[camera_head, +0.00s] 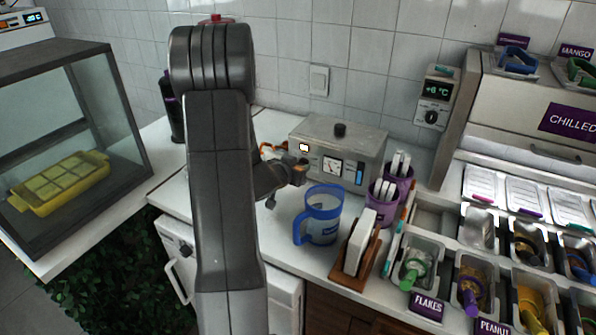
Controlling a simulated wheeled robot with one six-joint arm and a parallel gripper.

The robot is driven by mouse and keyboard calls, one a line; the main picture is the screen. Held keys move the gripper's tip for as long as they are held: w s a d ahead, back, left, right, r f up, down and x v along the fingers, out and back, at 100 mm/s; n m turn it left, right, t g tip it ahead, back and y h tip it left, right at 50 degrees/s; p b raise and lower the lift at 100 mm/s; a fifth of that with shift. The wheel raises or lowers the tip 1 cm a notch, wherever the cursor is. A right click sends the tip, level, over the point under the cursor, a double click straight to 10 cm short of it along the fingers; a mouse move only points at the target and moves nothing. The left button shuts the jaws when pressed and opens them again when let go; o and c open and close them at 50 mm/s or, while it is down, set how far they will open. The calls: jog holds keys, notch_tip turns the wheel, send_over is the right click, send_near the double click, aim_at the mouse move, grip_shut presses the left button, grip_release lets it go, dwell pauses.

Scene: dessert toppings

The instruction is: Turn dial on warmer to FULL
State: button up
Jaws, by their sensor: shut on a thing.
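The warmer (370,146) is a grey metal box on the white counter against the tiled wall.
A blue-handled clear jug (321,214) stands close in front of the warmer. Purple cups (382,197) and a wooden rack (357,255) stand to the right, beside topping bins. A glass case (75,130) is at left.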

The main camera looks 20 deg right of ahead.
dwell(0.4)
jog(key=o, duration=1)
jog(key=v, duration=1.4)
jog(key=shift+p, duration=0.3)
jog(key=shift+f, duration=0.1)
jog(key=x, duration=1.4)
jog(key=shift+b, duration=0.3)
